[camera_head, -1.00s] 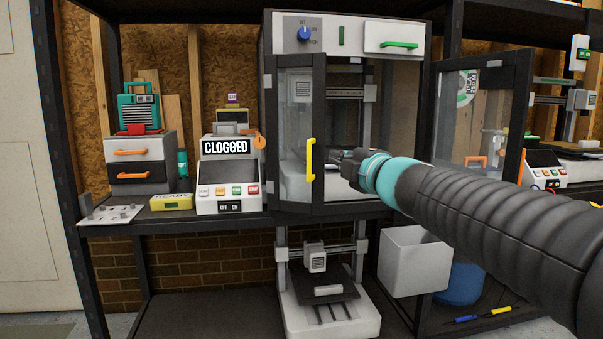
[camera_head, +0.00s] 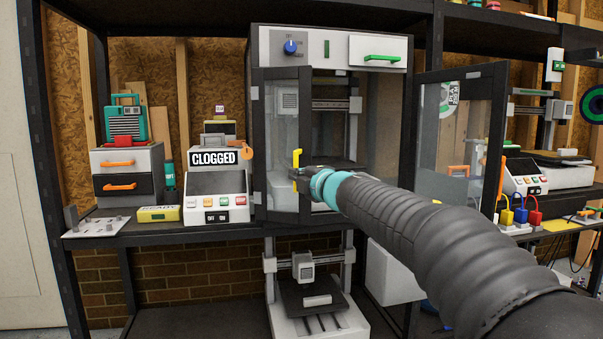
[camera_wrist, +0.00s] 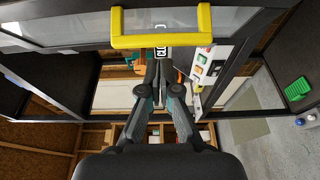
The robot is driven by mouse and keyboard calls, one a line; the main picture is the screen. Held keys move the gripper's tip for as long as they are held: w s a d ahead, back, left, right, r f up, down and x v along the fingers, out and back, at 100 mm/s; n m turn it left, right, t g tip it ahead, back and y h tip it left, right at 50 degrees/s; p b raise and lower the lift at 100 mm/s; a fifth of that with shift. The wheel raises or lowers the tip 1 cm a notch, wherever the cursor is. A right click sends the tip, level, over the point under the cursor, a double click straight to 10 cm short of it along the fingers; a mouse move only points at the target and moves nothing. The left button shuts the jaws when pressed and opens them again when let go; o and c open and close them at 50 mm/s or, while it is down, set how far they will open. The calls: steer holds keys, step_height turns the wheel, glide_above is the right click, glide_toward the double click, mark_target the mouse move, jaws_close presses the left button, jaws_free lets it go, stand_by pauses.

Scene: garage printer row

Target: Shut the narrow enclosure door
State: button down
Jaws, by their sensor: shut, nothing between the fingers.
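The narrow enclosure door (camera_head: 282,130) is a dark-framed glass panel at the left of the printer enclosure. It appears to stand partly open, its free edge toward me. Its upright yellow handle (camera_head: 297,160) is partly covered by my gripper (camera_head: 301,177) in the head view. In the wrist view the yellow handle (camera_wrist: 160,41) crosses the top, just beyond the fingertips of my gripper (camera_wrist: 163,60). My gripper is shut and empty at the handle. I cannot tell whether it touches the handle or door.
A wider glass door (camera_head: 462,135) stands open at the right, close to my arm. The CLOGGED box (camera_head: 217,185) and a drawer unit (camera_head: 128,175) stand on the shelf at left. Another printer (camera_head: 310,300) and a white bin (camera_head: 392,272) are below.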

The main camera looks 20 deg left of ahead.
steer(key=shift+w+a, duration=0.1)
steer(key=shift+w, duration=0.7)
steer(key=w+d+p, duration=0.1)
steer(key=w+p, duration=0.5)
steer(key=w, duration=0.1)
steer(key=shift+d+p, duration=0.15)
steer(key=shift+p, duration=0.2)
steer(key=shift+d, duration=0.1)
